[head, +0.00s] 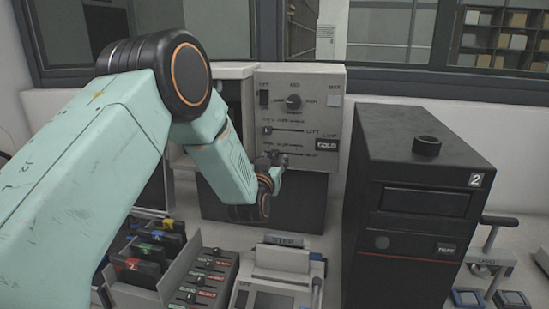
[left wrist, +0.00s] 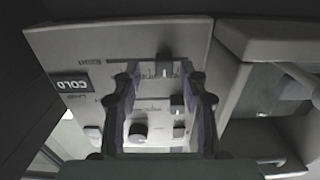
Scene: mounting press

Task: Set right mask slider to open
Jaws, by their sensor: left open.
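The pale control panel (head: 337,118) of the press carries two horizontal sliders, marked LEFT above and RIGHT below. My left gripper (head: 274,160) is at the lower, right mask slider in the head view and covers its left part, so its knob is hard to make out there. In the left wrist view the panel is upside down. The right slider knob (left wrist: 165,69) shows between the spread fingers of my open left gripper (left wrist: 160,80), with a gap on both sides. The left slider knob (head: 267,130) is at the left of its slot. My right gripper is out of view.
A rotary knob (head: 293,101) and the COLD lamp display (head: 326,145) are on the panel. A tall black unit (head: 424,200) stands close at the right. A label printer (head: 283,262), a switch box (head: 207,280) and a tray of coloured cartridges (head: 150,250) stand below.

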